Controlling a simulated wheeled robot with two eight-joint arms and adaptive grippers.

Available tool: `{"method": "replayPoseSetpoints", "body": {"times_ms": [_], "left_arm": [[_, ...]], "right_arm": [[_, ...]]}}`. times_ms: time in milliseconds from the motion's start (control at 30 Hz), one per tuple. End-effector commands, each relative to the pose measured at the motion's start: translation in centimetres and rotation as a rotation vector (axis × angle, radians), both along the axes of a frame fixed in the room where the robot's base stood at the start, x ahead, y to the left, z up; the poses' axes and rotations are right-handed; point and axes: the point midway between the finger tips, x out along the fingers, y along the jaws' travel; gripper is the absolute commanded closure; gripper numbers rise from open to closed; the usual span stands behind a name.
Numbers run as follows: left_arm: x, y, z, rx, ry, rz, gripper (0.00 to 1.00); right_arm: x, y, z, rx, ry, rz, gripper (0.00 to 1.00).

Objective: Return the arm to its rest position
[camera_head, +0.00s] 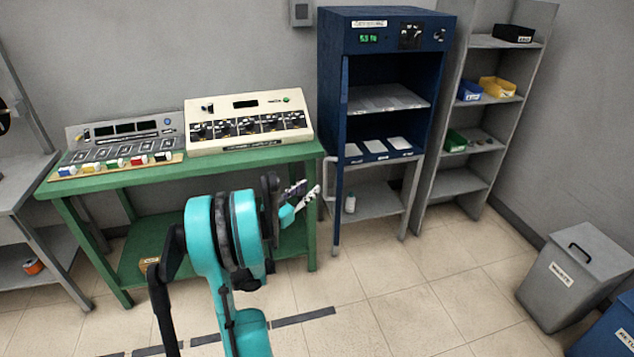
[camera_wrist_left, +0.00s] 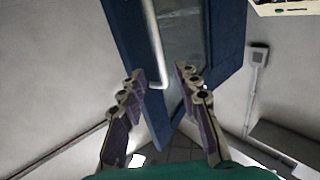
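My left arm, teal and black, rises in the lower middle of the head view. Its gripper (camera_head: 305,192) points right, in front of the green bench and close to the blue cabinet (camera_head: 385,22). In the left wrist view the two fingers of the left gripper (camera_wrist_left: 160,82) stand apart with nothing held between them. A pale bar handle (camera_wrist_left: 154,45) on the blue cabinet door shows beyond the fingertips; it also shows in the head view (camera_head: 328,182). The handle looks apart from the fingers. My right gripper is not in view.
The green bench (camera_head: 180,172) holds a cream control console (camera_head: 250,120) and a grey panel with coloured blocks (camera_head: 115,145). The cabinet door stands open, nearly edge-on. A grey shelf rack (camera_head: 480,110) stands right of the cabinet. A grey bin (camera_head: 575,270) is at right. Floor between is clear.

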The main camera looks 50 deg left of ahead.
Motion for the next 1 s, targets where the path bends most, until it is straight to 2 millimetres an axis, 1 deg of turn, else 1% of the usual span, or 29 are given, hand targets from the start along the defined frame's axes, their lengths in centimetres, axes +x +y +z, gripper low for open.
{"method": "replayPoseSetpoints", "body": {"times_ms": [33,100,233,833,867,933,967,1000], "left_arm": [[-0.8,-0.1,0.0,0.000,0.000,0.003,0.68],[-1.5,-0.3,0.0,0.000,0.000,0.001,0.68],[-2.2,-0.5,0.0,0.000,0.000,0.001,0.68],[-2.2,-0.6,0.0,0.001,-0.001,0.000,0.68],[-2.1,-0.7,0.2,0.003,-0.003,0.001,0.68],[-1.5,-1.1,1.3,0.014,-0.021,0.010,0.68],[-1.0,-1.4,2.1,0.025,-0.033,0.018,0.68],[-0.2,-2.0,3.6,0.041,-0.055,0.034,0.68]], "right_arm": [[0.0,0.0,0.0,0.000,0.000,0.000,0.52],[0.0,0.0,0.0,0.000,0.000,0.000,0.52],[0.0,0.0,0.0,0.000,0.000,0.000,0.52],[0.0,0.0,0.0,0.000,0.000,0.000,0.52],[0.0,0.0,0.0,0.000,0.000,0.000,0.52],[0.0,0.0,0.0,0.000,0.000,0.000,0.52],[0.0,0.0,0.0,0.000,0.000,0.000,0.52],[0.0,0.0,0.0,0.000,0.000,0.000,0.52]]}}
